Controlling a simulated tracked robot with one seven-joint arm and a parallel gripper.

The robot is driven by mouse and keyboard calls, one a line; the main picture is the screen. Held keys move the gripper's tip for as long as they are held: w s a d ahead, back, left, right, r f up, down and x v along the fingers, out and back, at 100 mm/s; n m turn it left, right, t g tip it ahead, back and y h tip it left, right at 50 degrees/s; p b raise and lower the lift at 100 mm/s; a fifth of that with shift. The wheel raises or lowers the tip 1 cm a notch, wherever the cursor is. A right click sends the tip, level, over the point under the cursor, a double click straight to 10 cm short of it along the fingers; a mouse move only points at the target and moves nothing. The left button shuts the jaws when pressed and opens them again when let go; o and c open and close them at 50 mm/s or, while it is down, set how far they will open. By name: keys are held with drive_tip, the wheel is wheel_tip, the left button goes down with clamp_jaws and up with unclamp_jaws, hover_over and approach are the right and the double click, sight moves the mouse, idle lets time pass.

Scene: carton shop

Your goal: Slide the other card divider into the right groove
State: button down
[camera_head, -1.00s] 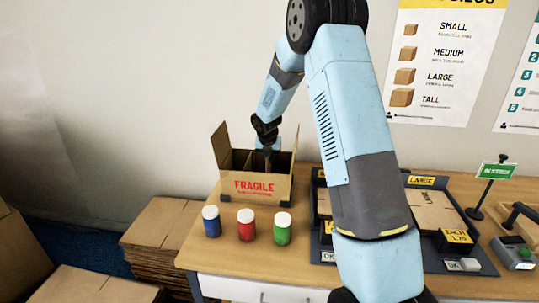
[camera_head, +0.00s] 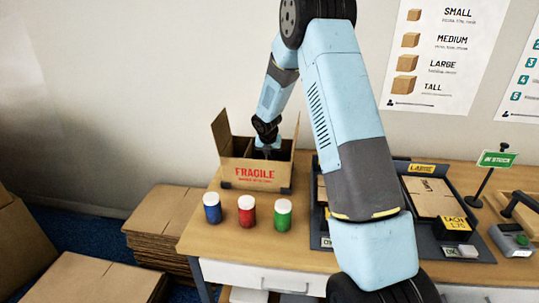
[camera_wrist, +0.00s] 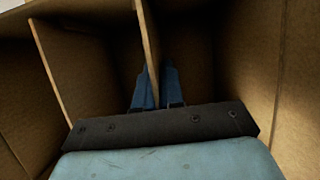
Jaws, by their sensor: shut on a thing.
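The carton marked FRAGILE (camera_head: 254,174) stands open on the table with its flaps up. My gripper (camera_head: 266,148) reaches down into it from above, its fingertips hidden behind the front wall in the head view. In the wrist view my gripper (camera_wrist: 155,88) is shut on the upper edge of a brown card divider (camera_wrist: 149,42), which stands on edge inside the carton. The other divider (camera_wrist: 72,75) stands to its left, apart from it. The lower part of the held divider and the grooves are hidden, so I cannot tell how deep it sits.
A blue jar (camera_head: 212,210), a red jar (camera_head: 246,213) and a green jar (camera_head: 282,216) stand in front of the carton. A dark tray (camera_head: 330,228) with flat cardboard lies to the right, partly behind my arm. Stacked cardboard (camera_head: 160,225) is at the lower left.

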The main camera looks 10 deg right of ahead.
drive_tip(key=c, duration=1.2)
unclamp_jaws()
drive_tip(key=shift+o, duration=0.2)
drive_tip(key=shift+r, duration=0.15)
drive_tip(key=v, duration=1.3)
drive_tip(key=shift+s+r, duration=0.2)
drive_tip(key=shift+s, duration=0.05)
drive_tip(key=s+d+r+m, duration=0.2)
drive_tip(key=s+r+m, duration=1.45)
drive_tip(key=s, duration=0.35)
drive_tip(key=s+r+m+t+y, duration=0.1)
drive_tip(key=s+r+m, duration=0.1)
drive_tip(key=s+m, duration=1.3)
drive_tip(key=s, duration=0.6)
drive_tip(key=shift+s+a+r+t+y, duration=0.15)
drive_tip(key=shift+s+r+t+y, duration=0.15)
drive_tip(key=shift+s+y, duration=0.1)
